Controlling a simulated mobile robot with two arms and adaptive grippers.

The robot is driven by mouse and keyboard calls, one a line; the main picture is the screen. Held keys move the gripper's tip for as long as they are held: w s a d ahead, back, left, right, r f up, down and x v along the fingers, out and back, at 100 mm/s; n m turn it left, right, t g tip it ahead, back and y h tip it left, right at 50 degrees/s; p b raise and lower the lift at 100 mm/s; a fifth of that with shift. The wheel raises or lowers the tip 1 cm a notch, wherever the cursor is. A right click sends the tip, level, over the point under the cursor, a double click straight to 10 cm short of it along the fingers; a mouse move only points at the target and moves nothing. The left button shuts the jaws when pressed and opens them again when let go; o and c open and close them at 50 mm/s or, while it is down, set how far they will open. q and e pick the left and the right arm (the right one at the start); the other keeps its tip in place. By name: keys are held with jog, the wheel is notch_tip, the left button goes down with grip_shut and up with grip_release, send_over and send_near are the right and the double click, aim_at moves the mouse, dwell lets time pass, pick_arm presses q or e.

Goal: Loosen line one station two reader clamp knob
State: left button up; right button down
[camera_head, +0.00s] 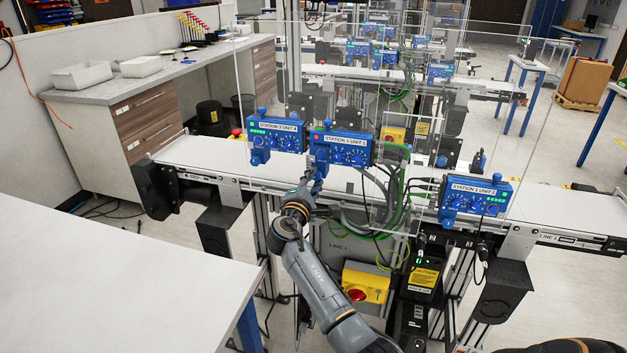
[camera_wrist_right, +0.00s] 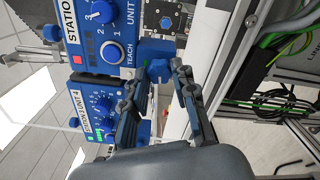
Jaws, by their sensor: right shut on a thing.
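The station 2 reader (camera_head: 341,149) is a blue box with dials and a red light, mounted above the line 1 conveyor. In the wrist view its face (camera_wrist_right: 107,30) shows large beside my fingers. My right gripper (camera_head: 314,183) reaches up from below to the reader's lower left side. In the wrist view my right gripper (camera_wrist_right: 164,72) has its fingers on either side of a blue clamp knob (camera_wrist_right: 157,70), shut on it. The knob is mostly hidden by my gripper in the head view. My left gripper is not in view.
The station 3 reader (camera_head: 276,138) stands close on the left, and the station 1 reader (camera_head: 475,197) is to the right. Cables hang below the belt (camera_head: 215,160). A clear panel stands around the readers. A yellow emergency-stop box (camera_head: 366,282) is below.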

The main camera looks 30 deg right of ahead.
jog(key=shift+r, duration=0.15)
jog(key=c, duration=1.1)
grip_release()
jog(key=shift+o, duration=0.2)
jog(key=shift+a, duration=0.1)
jog(key=v, duration=1.1)
jog(key=shift+s+a, duration=0.25)
jog(key=shift+s, duration=0.05)
